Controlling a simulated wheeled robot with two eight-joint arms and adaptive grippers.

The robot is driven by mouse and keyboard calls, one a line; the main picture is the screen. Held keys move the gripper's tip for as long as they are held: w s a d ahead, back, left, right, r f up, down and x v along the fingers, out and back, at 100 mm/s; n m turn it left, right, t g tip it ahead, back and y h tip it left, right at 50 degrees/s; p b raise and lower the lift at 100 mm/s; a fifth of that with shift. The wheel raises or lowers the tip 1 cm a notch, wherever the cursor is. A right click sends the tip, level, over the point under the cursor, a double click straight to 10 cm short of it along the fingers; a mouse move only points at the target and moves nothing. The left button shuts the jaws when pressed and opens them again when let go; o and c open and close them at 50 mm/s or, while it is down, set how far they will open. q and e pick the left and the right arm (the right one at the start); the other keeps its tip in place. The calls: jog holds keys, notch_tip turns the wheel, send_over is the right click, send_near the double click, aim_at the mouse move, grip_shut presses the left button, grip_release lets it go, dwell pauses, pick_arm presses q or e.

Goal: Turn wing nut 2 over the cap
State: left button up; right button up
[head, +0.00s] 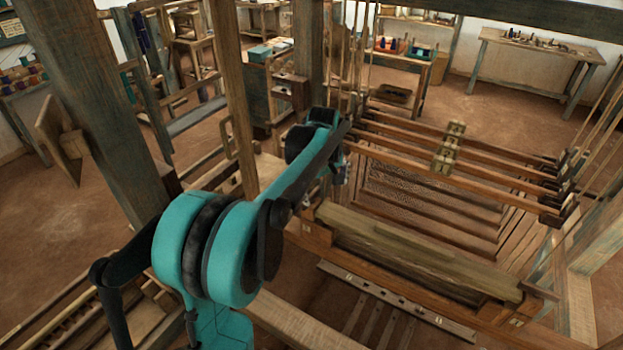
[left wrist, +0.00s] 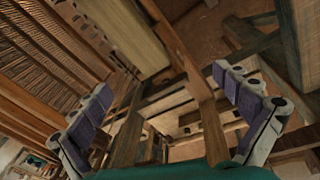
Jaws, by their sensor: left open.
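My left gripper (left wrist: 168,112) is open in the left wrist view, its two grey-purple padded fingers wide apart with nothing between them. In the head view my teal and black left arm reaches from the lower left to the loom. There the left gripper (head: 339,174) is small and partly hidden behind the arm, near the left end of a long wooden beam (head: 420,252). I cannot make out wing nut 2 in either view. I cannot tell for sure which timber is the cap. My right gripper is not in view.
Thick posts (head: 92,100) stand at the left. Several heddle bars (head: 470,155) cross the loom, with a pale block (head: 449,147) on them.

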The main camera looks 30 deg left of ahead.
aim_at(311, 195)
pick_arm(q)
jog(key=w+a+n+p, duration=0.1)
jog(key=w+a, duration=0.1)
jog(key=w+a+f+n+g+p, duration=0.1)
jog(key=a+n+p, duration=0.1)
jog(key=a, duration=0.1)
jog(key=w+a+n+p, duration=0.1)
jog(key=w+a, duration=0.1)
jog(key=shift+w+a+f+g+h, duration=0.2)
jog(key=shift+w+g+h, duration=0.1)
jog(key=shift+w+g, duration=0.1)
jog(key=shift+a+f+n+p, duration=0.2)
jog(key=shift+a+n+p, duration=0.05)
jog(key=shift+n+p, duration=0.15)
jog(key=shift+w+a+f, duration=0.1)
jog(key=shift+f, duration=0.2)
notch_tip(311, 195, down, 7)
jog(key=shift+f, duration=0.2)
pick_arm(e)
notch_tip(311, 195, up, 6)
pick_arm(q)
jog(key=c, duration=0.9)
